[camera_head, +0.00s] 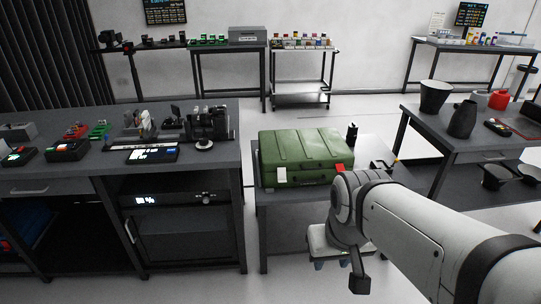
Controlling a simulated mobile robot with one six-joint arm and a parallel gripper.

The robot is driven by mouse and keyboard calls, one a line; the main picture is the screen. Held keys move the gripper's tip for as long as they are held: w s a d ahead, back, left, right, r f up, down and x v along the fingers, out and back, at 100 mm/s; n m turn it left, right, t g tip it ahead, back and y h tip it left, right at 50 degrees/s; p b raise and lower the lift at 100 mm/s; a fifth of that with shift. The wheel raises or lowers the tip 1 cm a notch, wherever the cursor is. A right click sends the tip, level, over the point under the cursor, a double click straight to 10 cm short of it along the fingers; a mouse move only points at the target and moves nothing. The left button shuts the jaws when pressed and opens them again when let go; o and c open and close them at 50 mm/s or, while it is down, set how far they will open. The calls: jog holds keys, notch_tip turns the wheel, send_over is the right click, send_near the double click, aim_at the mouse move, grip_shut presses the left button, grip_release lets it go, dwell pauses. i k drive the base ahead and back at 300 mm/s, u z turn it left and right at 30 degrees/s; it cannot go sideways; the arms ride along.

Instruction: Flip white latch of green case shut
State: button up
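A green ribbed case (303,148) sits with its lid down on a low grey table in the middle of the head camera view. A small white latch (281,174) is on the left of its front face; whether it is open or shut is too small to tell. A red piece (340,168) shows at the right of the front. My arm comes in from the lower right. Its end, with my gripper (342,264), hangs low in front of the table, to the right of and below the case. The fingers are too unclear to show their state.
The low table (268,200) has a bare front edge. A dark bench (215,172) with instruments stands close on the left. A small black item (351,134) stands behind the case's right end. A table with dark vases (463,118) is at the right. Floor in front is clear.

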aim_at(282, 171)
jog(key=z, duration=0.05)
jog(key=i, duration=1)
jog(key=u, duration=0.05)
